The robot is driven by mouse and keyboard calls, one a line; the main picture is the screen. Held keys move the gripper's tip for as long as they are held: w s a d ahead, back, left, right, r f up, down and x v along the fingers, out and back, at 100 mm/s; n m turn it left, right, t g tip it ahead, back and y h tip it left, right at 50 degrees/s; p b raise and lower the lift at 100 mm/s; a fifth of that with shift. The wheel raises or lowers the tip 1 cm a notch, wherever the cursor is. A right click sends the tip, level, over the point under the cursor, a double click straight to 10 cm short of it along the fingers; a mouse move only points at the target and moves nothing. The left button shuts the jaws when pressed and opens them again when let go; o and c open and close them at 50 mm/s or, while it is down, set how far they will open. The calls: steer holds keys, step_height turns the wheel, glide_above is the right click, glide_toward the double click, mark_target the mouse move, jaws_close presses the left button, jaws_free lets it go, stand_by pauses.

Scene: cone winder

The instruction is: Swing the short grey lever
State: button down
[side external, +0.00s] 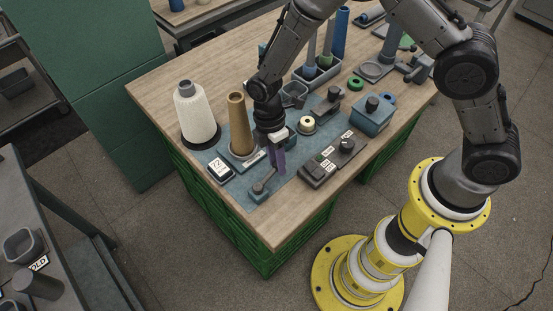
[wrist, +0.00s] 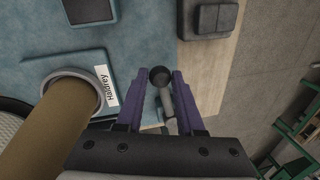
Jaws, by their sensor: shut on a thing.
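The short grey lever (wrist: 166,102) lies between my purple fingers in the wrist view, its dark round knob at the fingertips. In the side view the lever (side external: 261,187) sits near the front corner of the blue mat (side external: 246,198), its knob end close under my fingers. My gripper (side external: 276,169) points down there; in the wrist view its fingers (wrist: 160,78) are shut on the knob, one on each side. The lever's pivot is partly hidden by the gripper body in the wrist view.
A tan cone (side external: 238,122) and a white yarn cone (side external: 193,115) stand left of my gripper. A dark switch box (side external: 331,160) lies to its right, and a display (side external: 220,170) to its left. The wooden table's front corner (side external: 275,238) is bare.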

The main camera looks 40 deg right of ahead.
steer(key=s+m, duration=0.2)
steer(key=m, duration=0.1)
steer(key=shift+s+y, duration=0.15)
steer(key=shift+y, duration=0.15)
steer(key=m, duration=0.1)
steer(key=s+m, duration=0.2)
steer(key=shift+s+a+m+t+y, duration=0.2)
steer(key=shift+a+m+t+y, duration=0.1)
steer(key=shift+m, duration=0.1)
steer(key=s+m, duration=0.1)
steer(key=s+a+m, duration=0.1)
steer(key=m, duration=0.1)
steer(key=shift+m+t, duration=0.3)
steer(key=shift+s+a+m+t+y, duration=0.15)
steer(key=shift+s+a+m, duration=0.35)
steer(key=shift+m, duration=0.4)
steer(key=shift+s+a+m+t+y, duration=0.15)
steer(key=shift+s+a+m, duration=0.3)
steer(key=shift+m, duration=0.45)
steer(key=shift+w+a, duration=0.1)
steer(key=shift+a, duration=0.05)
steer(key=c, duration=0.5)
jaws_free()
